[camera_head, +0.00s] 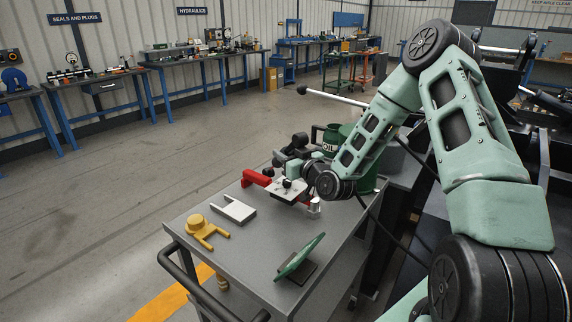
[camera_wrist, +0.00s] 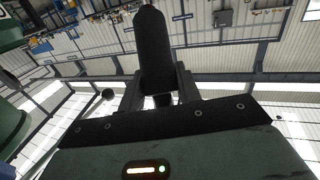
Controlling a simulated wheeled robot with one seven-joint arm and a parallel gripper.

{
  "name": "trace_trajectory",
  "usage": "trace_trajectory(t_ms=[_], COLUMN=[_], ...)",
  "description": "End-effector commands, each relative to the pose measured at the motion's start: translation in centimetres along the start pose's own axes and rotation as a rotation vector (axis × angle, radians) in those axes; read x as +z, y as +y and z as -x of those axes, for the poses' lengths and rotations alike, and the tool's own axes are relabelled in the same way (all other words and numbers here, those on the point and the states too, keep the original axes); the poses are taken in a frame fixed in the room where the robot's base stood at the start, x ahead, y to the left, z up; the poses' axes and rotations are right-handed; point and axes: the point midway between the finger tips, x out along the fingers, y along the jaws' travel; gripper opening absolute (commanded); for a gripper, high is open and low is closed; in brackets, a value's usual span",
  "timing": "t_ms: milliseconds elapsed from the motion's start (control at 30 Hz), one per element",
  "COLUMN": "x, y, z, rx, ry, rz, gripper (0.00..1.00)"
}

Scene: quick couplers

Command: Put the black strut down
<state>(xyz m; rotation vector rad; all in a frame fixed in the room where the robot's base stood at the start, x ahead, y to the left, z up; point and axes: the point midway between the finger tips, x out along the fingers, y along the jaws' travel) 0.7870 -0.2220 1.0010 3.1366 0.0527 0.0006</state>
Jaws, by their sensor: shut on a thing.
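The black strut (camera_wrist: 153,45) shows in the wrist view as a thick dark cylinder with a rounded end. It stands between the two fingers of my gripper (camera_wrist: 160,95), which is shut on it. In the head view my gripper (camera_head: 293,165) is over the far part of the grey cart top (camera_head: 225,262). There the strut is hard to tell from the dark gripper parts, and I cannot tell whether it touches anything.
On the cart are a red block (camera_head: 257,178), a grey forked piece (camera_head: 234,209), a yellow piece (camera_head: 203,230) and a tilted green plate (camera_head: 302,256).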

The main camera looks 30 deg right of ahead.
Motion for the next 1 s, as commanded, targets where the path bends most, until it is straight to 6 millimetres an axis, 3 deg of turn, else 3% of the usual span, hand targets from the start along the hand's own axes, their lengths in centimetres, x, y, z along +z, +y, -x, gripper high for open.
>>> trace_trajectory(t_ms=[200,600,633,700,1000], x=[2.8,3.5,3.5,3.4,3.3], y=[-0.1,-0.1,-0.1,0.0,0.0], z=[0.0,0.0,0.0,0.0,0.0], rx=[0.0,0.0,0.0,0.0,0.0], ry=[-0.001,0.002,0.0,0.0,0.0], rz=[-0.003,0.0,-0.001,-0.001,-0.001], gripper=[0.0,0.0,0.36,0.56,0.56])
